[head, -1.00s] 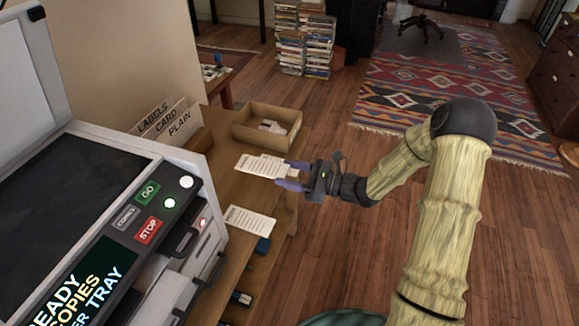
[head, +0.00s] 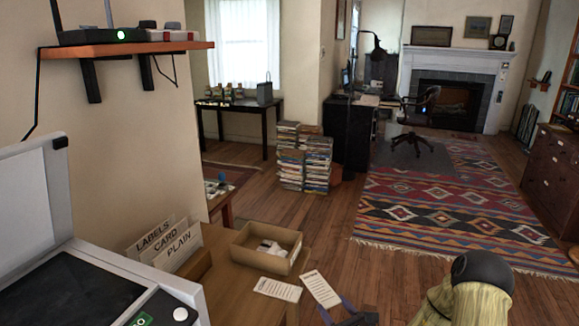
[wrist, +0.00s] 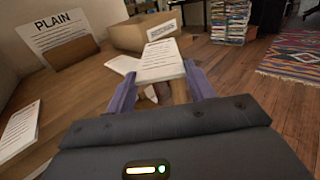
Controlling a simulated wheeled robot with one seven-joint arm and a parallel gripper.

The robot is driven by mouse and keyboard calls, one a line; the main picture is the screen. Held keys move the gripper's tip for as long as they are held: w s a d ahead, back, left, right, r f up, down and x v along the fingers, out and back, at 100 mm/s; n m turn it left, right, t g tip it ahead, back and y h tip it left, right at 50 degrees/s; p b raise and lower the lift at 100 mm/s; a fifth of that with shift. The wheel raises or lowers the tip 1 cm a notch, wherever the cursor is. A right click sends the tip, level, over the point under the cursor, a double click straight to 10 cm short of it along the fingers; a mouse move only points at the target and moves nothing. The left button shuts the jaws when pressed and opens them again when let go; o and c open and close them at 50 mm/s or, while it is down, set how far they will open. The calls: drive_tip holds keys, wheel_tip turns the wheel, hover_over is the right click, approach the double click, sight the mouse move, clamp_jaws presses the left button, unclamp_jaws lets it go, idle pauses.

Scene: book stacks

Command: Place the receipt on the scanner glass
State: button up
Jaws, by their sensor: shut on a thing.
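A white slip with printed lines (head: 320,289), which looks like the receipt, is in my gripper (head: 347,312). In the wrist view the slip (wrist: 160,62) lies between the two purple fingers of my gripper (wrist: 161,78), shut on its near end. The slip is held off the wooden counter, near its right edge. The scanner's dark glass (head: 75,297) is at the lower left in the head view, its lid (head: 28,205) raised. The glass's near part is cut off by the frame.
A similar slip (head: 277,289) lies on the counter (head: 225,300) beside the held one. An open cardboard box (head: 242,254) stands behind. Paper dividers (head: 170,243) stand between box and scanner. Another printed sheet (wrist: 20,128) lies at left in the wrist view. A shelf (head: 130,49) hangs above.

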drive_tip(key=d+f+m+t+h, duration=0.1)
drive_tip(key=d+f+m+h, duration=0.1)
drive_tip(key=d+f+h, duration=0.1)
drive_tip(key=s+r+m+t+h+p, duration=0.1)
drive_tip(key=s+r+m+h+p, duration=0.2)
drive_tip(key=r+p, duration=0.8)
drive_tip(key=s+h+p, duration=0.2)
drive_tip(key=s+p, duration=0.2)
drive_tip(key=p, duration=0.9)
drive_tip(key=shift+s+r+p, duration=0.15)
drive_tip(key=shift+r+p, duration=0.05)
drive_tip(key=shift+p, duration=0.2)
drive_tip(key=shift+f, duration=0.1)
